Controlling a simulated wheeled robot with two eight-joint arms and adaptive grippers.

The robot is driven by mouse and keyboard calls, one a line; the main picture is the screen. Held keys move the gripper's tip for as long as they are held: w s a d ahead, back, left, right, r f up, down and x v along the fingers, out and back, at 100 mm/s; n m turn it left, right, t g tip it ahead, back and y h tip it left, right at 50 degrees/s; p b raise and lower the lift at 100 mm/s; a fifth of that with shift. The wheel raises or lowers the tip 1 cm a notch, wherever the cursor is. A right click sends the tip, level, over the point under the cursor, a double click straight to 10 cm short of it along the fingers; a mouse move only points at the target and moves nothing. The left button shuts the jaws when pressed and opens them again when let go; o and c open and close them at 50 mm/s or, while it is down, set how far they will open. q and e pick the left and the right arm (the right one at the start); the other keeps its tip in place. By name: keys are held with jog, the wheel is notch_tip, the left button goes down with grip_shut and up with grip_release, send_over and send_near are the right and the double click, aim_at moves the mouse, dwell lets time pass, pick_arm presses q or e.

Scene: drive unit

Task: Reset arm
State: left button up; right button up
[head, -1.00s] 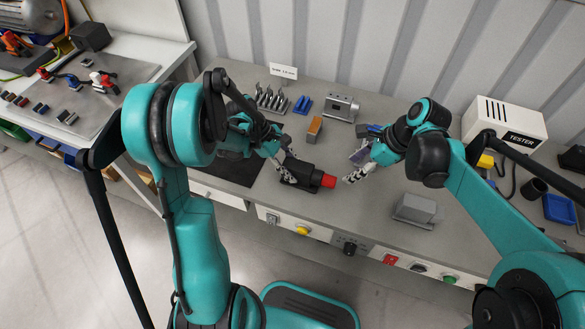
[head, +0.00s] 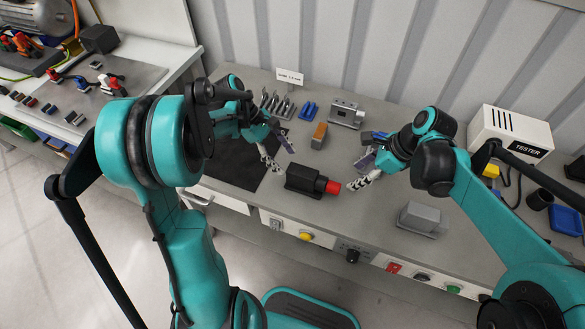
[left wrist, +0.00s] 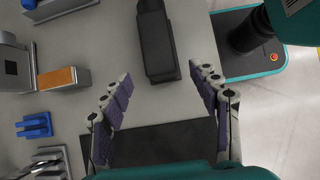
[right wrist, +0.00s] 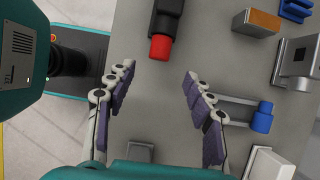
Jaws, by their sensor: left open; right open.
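My left gripper (head: 279,157) is open and empty over the bench, to the left of a black drive unit with a red end (head: 305,182). In the left wrist view the black body (left wrist: 156,45) lies ahead of the open fingers (left wrist: 161,85), apart from them. My right gripper (head: 357,171) is open, just to the right of the red end. In the right wrist view the red end (right wrist: 160,47) is ahead of the open fingers (right wrist: 157,75), with a gap. Nothing is held in either gripper.
An orange-topped block (head: 319,135), blue holder (head: 308,110), grey fixture (head: 346,113) and tools (head: 277,103) stand at the back. A grey block (head: 419,217) is near the front edge. The tester (head: 511,133) is at right. A black mat (head: 231,165) lies at left.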

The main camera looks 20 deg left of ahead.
pick_arm(q)
jog(key=v, duration=0.4)
jog(key=s+d+r+m+t+y, duration=0.2)
jog(key=s+m, duration=0.4)
jog(key=m, duration=0.3)
jog(key=s+d+r+m+t+y, duration=0.1)
jog(key=s+d+m+t+y, duration=0.3)
jog(key=m, duration=0.5)
jog(key=shift+s+d+r+t+y, duration=0.4)
jog(key=shift+s+d+t, duration=0.3)
jog(key=shift+s, duration=0.4)
pick_arm(e)
jog(key=s+d+r+n+t+h, duration=0.1)
jog(key=s+d+n+t+h, duration=0.1)
jog(key=s+d+n, duration=0.4)
jog(key=s+d+r+n+t+h, duration=0.2)
jog(key=s+d+n+t, duration=0.3)
jog(key=d+n, duration=0.7)
jog(key=shift+s+d+h, duration=0.55)
jog(key=shift+d+h, duration=0.05)
